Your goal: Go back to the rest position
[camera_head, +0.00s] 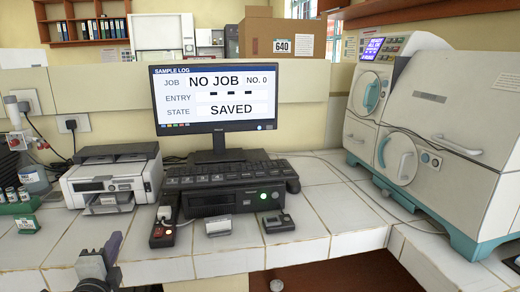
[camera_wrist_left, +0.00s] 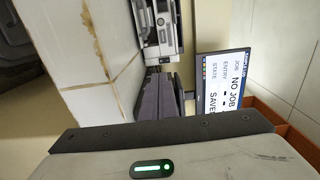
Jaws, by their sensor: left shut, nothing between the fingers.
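My left gripper (camera_head: 112,246) shows at the bottom left of the head view, low in front of the counter's front edge. Its grey fingers are shut with nothing between them. In the left wrist view the shut fingers of my left gripper (camera_wrist_left: 158,98) point toward the printer and monitor. The gripper is apart from everything on the counter. My right gripper is in neither view.
The tiled counter (camera_head: 335,215) holds a printer (camera_head: 112,180), a monitor (camera_head: 215,98) reading "NO JOB" and "SAVED", a keyboard (camera_head: 232,174), small devices (camera_head: 219,227) near the front edge, and a large incubator-like machine (camera_head: 440,120) at right. A green vial rack (camera_head: 22,205) stands at left.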

